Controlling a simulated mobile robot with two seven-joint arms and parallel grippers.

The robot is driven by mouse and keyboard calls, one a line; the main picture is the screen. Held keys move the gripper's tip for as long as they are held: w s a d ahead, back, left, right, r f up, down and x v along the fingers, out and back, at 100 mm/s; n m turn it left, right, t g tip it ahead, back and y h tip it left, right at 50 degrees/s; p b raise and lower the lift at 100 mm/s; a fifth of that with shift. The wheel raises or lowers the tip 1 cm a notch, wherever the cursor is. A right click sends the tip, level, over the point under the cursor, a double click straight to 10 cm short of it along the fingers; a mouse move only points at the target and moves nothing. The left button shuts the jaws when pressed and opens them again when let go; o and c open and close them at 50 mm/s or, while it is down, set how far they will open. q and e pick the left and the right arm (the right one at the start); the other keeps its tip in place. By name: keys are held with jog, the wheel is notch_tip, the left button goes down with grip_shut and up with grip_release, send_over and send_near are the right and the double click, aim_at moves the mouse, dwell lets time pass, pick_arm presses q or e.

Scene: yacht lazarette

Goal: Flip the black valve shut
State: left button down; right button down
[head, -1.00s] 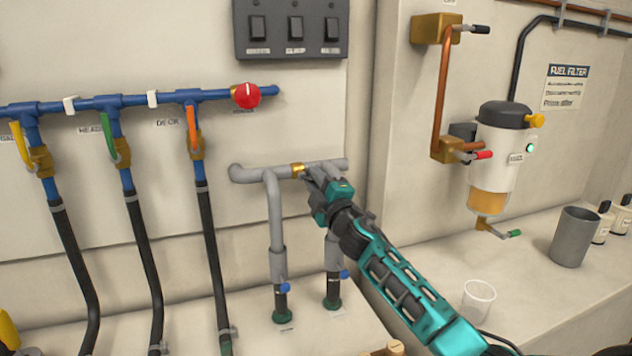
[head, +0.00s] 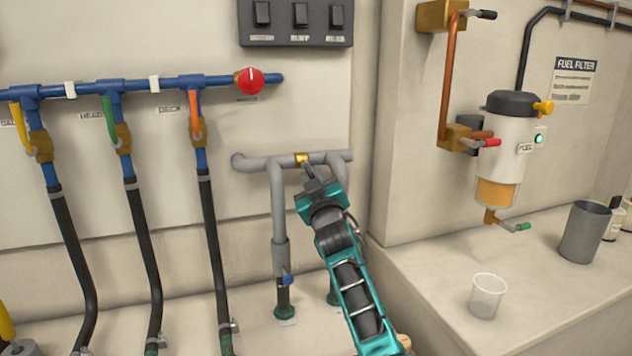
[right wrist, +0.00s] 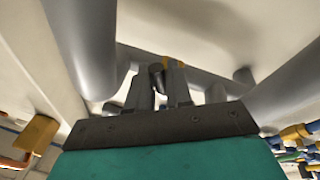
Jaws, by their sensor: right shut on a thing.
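My right gripper (head: 309,172) is at the brass valve body (head: 302,159) on the grey pipe, reaching up from below. In the right wrist view, its fingers (right wrist: 159,88) are shut on a dark valve lever (right wrist: 157,72), with the brass body (right wrist: 175,62) just beyond. The gripper hides most of this lever in the head view, so its exact angle is hard to tell. My left gripper is not in view.
Grey pipes (head: 278,205) run down beside my right gripper. Another black-handled valve (head: 481,14) sits on the copper pipe at upper right. Blue pipes with coloured levers and a red knob (head: 250,81) are at left. A clear cup (head: 487,296) stands on the ledge.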

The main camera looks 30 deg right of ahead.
jog(key=m, duration=0.3)
jog(key=a+m+g+h, duration=0.1)
jog(key=m, duration=0.2)
jog(key=shift+w+a+f, duration=0.15)
jog(key=shift+f, duration=0.05)
jog(key=shift+m, duration=0.3)
jog(key=c, duration=1.2)
grip_release()
jog(key=shift+o, duration=0.2)
